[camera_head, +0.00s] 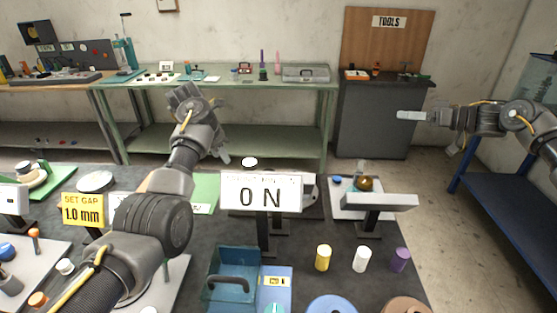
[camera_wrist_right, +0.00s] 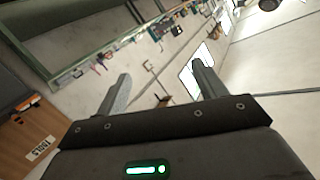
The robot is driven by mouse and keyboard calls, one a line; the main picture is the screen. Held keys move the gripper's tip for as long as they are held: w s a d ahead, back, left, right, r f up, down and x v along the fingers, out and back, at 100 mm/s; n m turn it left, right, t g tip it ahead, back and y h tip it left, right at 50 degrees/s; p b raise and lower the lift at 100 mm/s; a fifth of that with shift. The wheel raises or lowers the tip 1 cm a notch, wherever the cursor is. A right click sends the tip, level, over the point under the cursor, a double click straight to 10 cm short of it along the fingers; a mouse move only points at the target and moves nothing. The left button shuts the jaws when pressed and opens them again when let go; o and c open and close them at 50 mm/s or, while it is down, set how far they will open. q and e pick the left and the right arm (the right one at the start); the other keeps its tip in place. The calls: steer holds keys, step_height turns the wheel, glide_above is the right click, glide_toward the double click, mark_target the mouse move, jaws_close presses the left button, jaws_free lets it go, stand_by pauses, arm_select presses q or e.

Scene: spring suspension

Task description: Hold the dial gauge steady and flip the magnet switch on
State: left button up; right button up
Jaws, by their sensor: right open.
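I cannot make out a dial gauge or a magnet switch for certain. My left gripper (camera_head: 222,155) is raised behind and left of the sign, apart from it; its jaws are too unclear to read. My right gripper (camera_head: 400,115) is far to the right, in the air before the grey cabinet. In the right wrist view its fingers (camera_wrist_right: 160,88) are apart with nothing between them.
A teal bin (camera_head: 232,264) and yellow, white and purple cylinders (camera_head: 361,259) stand at the front of the table. A yellow "SET GAP 1.0 mm" sign (camera_head: 82,209) is at left. A blank grey plate (camera_head: 380,201) stands at right. Floor is free below my right gripper.

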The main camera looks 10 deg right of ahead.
mark_target(245, 167)
steer(key=w+a+r+n, duration=0.2)
steer(key=a, duration=0.6)
steer(key=w+a+r+n, duration=0.1)
steer(key=w+a, duration=0.2)
steer(key=a, duration=0.4)
steer(key=a+f+n+g, duration=0.2)
steer(key=a+f, duration=0.4)
steer(key=a, duration=0.4)
steer(key=a+f+n+g, duration=0.2)
steer(key=a+f, duration=0.4)
steer(key=a, duration=0.5)
steer(key=s+a+f+n+g+y, duration=0.1)
steer(key=a+f, duration=0.6)
steer(key=a, duration=0.4)
steer(key=shift+a+n+g, duration=0.1)
steer(key=shift+n+g, duration=0.3)
steer(key=c, duration=1.3)
